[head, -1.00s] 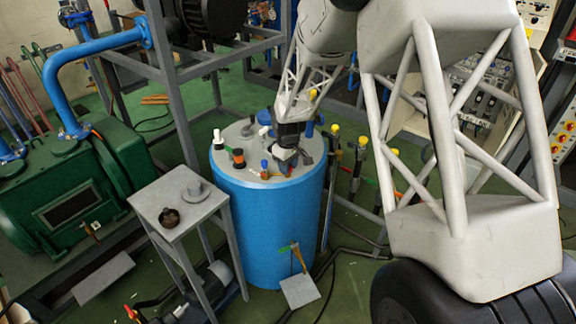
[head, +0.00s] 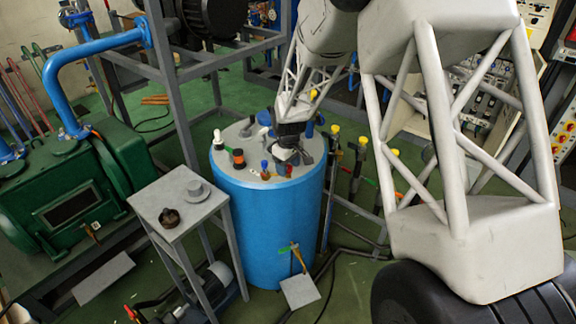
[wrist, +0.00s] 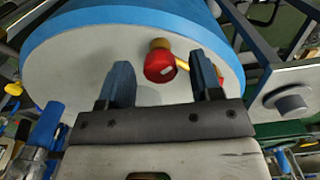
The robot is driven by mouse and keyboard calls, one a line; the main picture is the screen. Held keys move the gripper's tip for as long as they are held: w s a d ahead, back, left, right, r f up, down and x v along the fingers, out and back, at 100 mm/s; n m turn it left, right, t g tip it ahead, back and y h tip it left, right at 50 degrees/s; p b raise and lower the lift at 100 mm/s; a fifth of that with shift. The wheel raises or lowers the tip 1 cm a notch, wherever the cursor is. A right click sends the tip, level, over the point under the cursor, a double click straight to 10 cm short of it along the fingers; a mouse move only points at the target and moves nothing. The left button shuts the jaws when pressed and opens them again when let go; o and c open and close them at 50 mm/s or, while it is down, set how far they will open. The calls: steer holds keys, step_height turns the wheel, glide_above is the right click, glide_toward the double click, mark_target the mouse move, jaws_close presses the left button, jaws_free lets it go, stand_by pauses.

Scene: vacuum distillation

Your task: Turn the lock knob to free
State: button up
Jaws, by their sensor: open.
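A red round knob (wrist: 160,66) with a small white mark sits on a brass-coloured stem above the pale top of the blue drum (wrist: 85,22) in the wrist view. I take it to be the lock knob. My gripper (wrist: 163,72) is open, with its two dark blue fingers apart on either side of the knob; I cannot tell whether they touch it. In the head view my gripper (head: 288,153) is low over the right part of the blue drum's top (head: 268,230). It hides part of the fittings there, and I cannot single out the knob.
A small grey table (head: 172,207) stands left of the drum. Upright valves with yellow tops (head: 362,141) stand to its right. Green machinery (head: 75,190) is at the left.

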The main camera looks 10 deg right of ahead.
mark_target(288, 167)
steer(key=shift+r, duration=3.95)
